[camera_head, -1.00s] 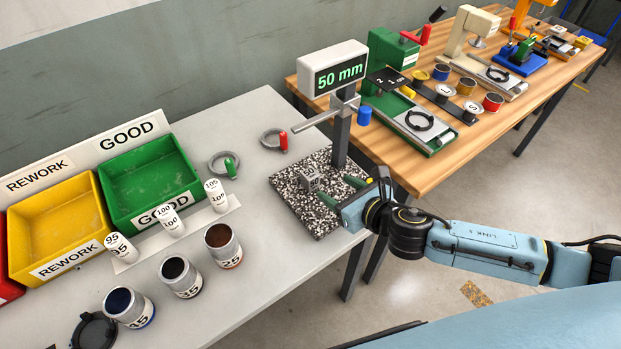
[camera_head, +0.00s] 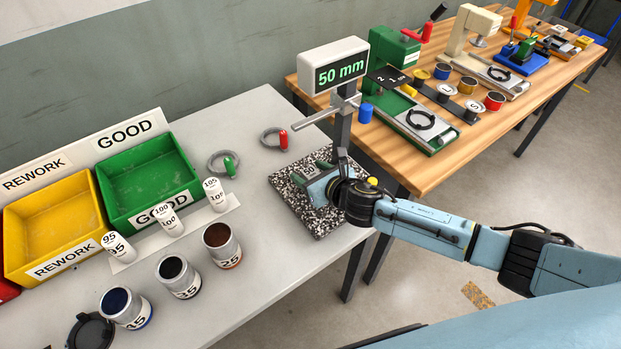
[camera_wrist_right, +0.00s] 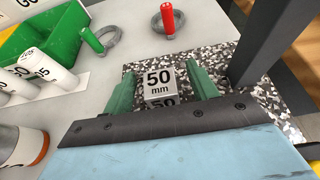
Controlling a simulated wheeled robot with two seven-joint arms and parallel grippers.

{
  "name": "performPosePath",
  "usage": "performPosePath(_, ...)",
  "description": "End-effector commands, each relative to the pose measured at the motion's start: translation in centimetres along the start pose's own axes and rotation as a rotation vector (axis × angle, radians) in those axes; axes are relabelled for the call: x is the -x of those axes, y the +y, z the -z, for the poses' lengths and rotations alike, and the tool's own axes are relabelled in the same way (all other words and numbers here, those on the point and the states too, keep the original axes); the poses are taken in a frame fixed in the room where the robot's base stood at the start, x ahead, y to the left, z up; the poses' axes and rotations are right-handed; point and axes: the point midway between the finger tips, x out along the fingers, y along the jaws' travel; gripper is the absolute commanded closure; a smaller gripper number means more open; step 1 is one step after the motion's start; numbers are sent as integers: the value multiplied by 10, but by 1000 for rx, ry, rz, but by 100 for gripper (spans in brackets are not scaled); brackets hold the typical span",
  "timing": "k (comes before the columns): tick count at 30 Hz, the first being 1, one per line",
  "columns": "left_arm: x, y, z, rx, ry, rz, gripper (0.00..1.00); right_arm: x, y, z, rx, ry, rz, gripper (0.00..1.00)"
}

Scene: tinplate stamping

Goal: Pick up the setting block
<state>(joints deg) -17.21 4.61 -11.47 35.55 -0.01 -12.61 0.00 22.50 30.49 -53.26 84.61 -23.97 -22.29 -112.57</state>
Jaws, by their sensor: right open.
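The setting block (camera_wrist_right: 159,81) is a small grey cube marked "50 mm". It rests on the speckled granite plate (camera_head: 318,222) under the height gauge's "50 mm" display (camera_head: 338,71). In the head view the block (camera_head: 310,171) is partly covered by my right gripper (camera_head: 322,170), which is over the plate. In the right wrist view the green fingers of my right gripper (camera_wrist_right: 162,88) are open, one on each side of the block, with a gap visible on the right. The block's lower part is hidden by the gripper body. My left gripper is not in view.
The gauge post (camera_head: 341,130) stands right behind the gripper. Two ring gauges (camera_head: 274,139) lie left of the plate. White cylinders, several cans and green (camera_head: 150,180) and yellow bins stand further left. A wooden table (camera_head: 420,175) with presses is at right.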

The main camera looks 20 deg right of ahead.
Motion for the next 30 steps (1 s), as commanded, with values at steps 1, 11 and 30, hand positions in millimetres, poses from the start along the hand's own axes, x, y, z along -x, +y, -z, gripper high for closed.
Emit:
performPosePath(1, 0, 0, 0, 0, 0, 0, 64, -1, 0, 0, 0, 0, 0, 42)
performPosePath(11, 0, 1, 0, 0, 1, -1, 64, 0, 0, 0, 0, -1, 0, 64)
performPosePath(30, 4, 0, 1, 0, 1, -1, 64, 3, 0, -11, 2, -7, -2, 100)
